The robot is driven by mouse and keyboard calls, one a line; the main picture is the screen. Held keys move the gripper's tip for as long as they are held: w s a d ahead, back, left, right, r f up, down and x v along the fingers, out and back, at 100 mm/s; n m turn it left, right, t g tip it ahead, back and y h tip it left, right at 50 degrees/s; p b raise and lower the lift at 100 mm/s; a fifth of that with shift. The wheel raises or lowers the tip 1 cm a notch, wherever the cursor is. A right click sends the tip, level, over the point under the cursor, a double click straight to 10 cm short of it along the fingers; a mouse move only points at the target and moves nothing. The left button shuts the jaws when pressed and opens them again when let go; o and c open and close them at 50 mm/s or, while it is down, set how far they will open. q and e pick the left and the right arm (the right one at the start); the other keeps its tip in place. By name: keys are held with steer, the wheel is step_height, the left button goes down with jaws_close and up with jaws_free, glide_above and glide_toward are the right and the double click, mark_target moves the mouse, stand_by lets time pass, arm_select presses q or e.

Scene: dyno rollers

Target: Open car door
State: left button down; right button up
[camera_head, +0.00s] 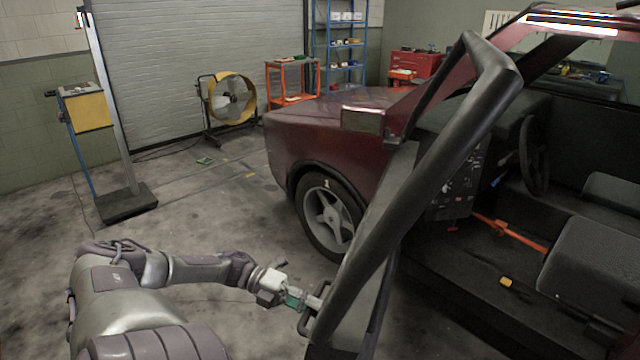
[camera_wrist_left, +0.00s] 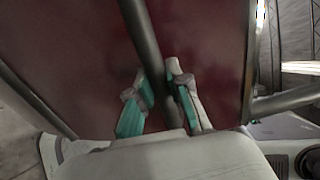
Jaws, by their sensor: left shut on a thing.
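The dark red car (camera_head: 330,140) stands at the right of the head view. Its door (camera_head: 425,185) has a black tubular frame and stands swung out from the body, showing the interior behind it. My left gripper (camera_head: 312,305) is at the door's black handle (camera_head: 305,322) low in the head view. In the left wrist view, my left gripper (camera_wrist_left: 160,95) has its teal-padded fingers on both sides of a dark bar, the handle (camera_wrist_left: 142,40), in front of the dark red door panel (camera_wrist_left: 85,60). It is shut on this bar. My right gripper is out of view.
A yellow fan (camera_head: 230,98), an orange cart (camera_head: 292,80) and a blue shelf (camera_head: 345,45) stand at the back. A post on a dark base (camera_head: 126,203) is at the left. The floor between it and the car is mostly clear.

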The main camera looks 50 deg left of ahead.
arm_select(q)
steer(key=shift+s+a, duration=0.1)
steer(key=c, duration=1.1)
jaws_free()
